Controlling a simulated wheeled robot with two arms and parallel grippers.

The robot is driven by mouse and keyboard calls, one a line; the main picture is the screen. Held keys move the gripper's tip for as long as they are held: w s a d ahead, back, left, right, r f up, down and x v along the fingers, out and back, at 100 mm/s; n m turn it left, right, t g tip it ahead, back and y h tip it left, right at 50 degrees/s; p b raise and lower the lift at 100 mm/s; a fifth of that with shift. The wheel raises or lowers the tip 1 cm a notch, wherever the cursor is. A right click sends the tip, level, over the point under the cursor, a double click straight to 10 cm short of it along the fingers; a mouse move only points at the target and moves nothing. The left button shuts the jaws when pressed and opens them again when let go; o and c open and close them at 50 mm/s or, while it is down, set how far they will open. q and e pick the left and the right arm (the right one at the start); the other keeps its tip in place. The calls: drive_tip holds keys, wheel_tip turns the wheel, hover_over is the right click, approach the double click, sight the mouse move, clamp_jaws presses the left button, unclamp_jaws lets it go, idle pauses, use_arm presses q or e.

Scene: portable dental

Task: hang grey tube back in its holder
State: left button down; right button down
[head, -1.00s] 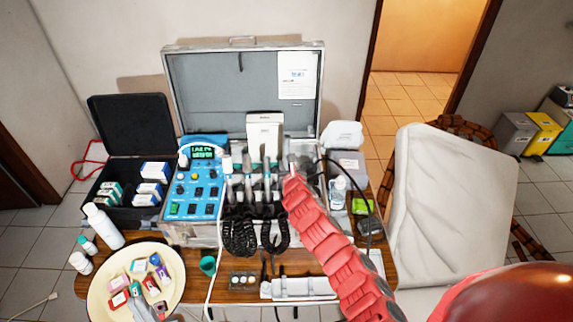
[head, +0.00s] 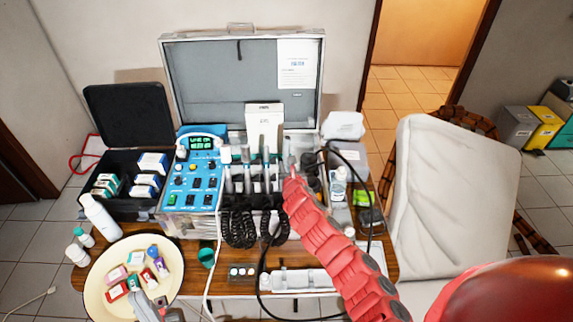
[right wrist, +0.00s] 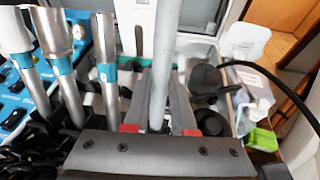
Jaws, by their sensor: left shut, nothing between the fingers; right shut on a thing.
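The grey tube (right wrist: 162,80) stands nearly upright in the middle of the right wrist view. My right gripper (right wrist: 160,130) is shut on it, with red pads on both sides. Its lower end is hidden behind the gripper body. In the head view my right gripper (head: 290,178) is at the right end of the row of holders (head: 250,200) in the open case. I cannot tell whether the tube sits in its holder. Several metal handpieces (right wrist: 62,60) stand upright to its left. My left gripper (head: 150,308) is shut and empty at the round tray's lower edge.
A blue control panel (head: 193,183) is left of the holders. A white box (head: 264,128) stands behind them. Black coiled cords (head: 240,226) hang in front, and a black hose (head: 369,195) loops at the right. A cream round tray (head: 103,305) holds small boxes.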

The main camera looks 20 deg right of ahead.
drive_tip(key=shift+f, duration=0.15)
drive_tip(key=shift+s+a+f+b, duration=0.1)
drive_tip(key=shift+s+f+b, duration=0.15)
drive_tip(key=shift+f+b, duration=0.35)
drive_tip(key=shift+s+a+f+b, duration=0.1)
drive_tip(key=shift+s+f+b, duration=0.15)
drive_tip(key=shift+f+b, duration=0.3)
drive_tip(key=shift+f, duration=0.1)
drive_tip(key=c, duration=0.7)
unclamp_jaws()
drive_tip(key=shift+o, duration=0.2)
